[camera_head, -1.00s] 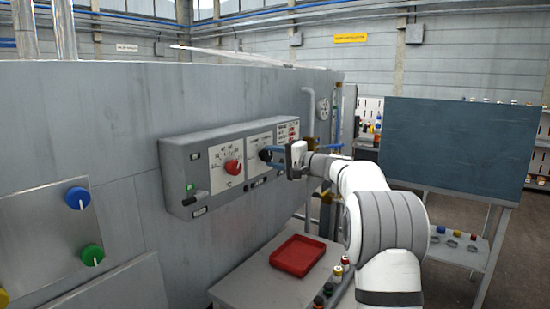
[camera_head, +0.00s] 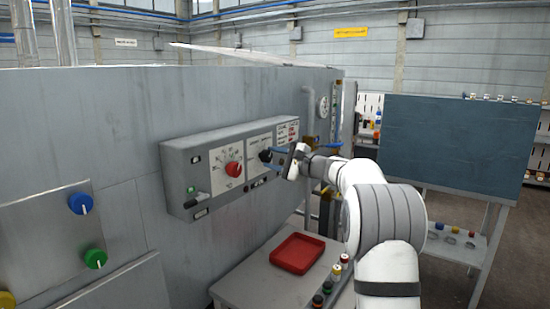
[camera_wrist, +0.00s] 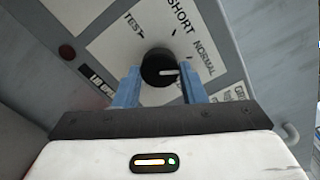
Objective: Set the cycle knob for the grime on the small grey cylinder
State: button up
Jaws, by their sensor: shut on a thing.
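The cycle knob (camera_wrist: 157,68) is black and round with a white pointer line, on a white plate of the grey control box (camera_head: 180,168). My gripper (camera_wrist: 160,72) is shut on this knob, one blue finger on each side. In the wrist view the pointer aims right, near the NORMAL label (camera_wrist: 205,52). TEST and SHORT are printed further round to the upper left; a lower-right label is partly cut off. In the head view the knob (camera_head: 264,156) sits just left of my gripper (camera_head: 276,158). I cannot make out a small grey cylinder.
A red knob (camera_head: 233,169) sits left on the same box. A red tray (camera_head: 297,253) and several small cylinders (camera_head: 336,272) are on the table below. Blue (camera_head: 80,203) and green (camera_head: 95,258) knobs are at far left. A dark board (camera_head: 455,150) stands right.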

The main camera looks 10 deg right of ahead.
dwell(0.4)
jog(key=o, duration=1)
jog(key=b+v, duration=0.1)
jog(key=v, duration=0.6)
jog(key=shift+s+d, duration=0.3)
jog(key=shift+d, duration=0.05)
jog(key=shift+a, duration=0.1)
